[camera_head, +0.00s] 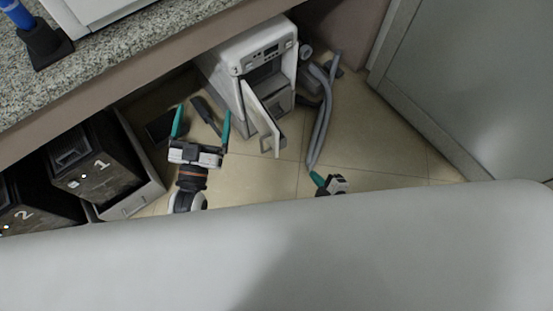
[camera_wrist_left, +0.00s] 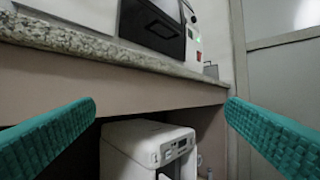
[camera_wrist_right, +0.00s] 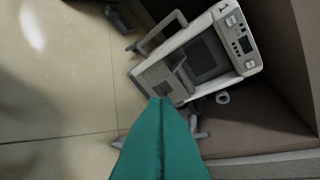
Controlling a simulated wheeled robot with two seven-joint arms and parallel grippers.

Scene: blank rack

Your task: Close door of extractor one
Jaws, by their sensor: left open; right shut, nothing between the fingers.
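Extractor one is a white box-shaped machine (camera_head: 262,50) under the counter, with a control panel on its top front edge. A "1" shows on it in the right wrist view (camera_wrist_right: 248,65). Its door (camera_head: 262,118) stands open, swung out toward the floor, and the dark cavity is exposed. In the left wrist view only its upper part (camera_wrist_left: 150,145) shows. My left gripper (camera_head: 202,112) is open and empty, left of the door and apart from it. My right gripper (camera_head: 318,180) is shut and empty, to the right of and nearer than the door; its closed fingers (camera_wrist_right: 160,105) point toward the machine.
Grey hoses (camera_head: 322,115) lie right of the machine. Black boxes marked 1 (camera_head: 90,170) and 2 (camera_head: 35,210) stand at the left. The granite counter (camera_head: 110,65) overhangs the area. A grey cabinet or door panel (camera_head: 480,80) is at the right. Tiled floor before the machine is clear.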

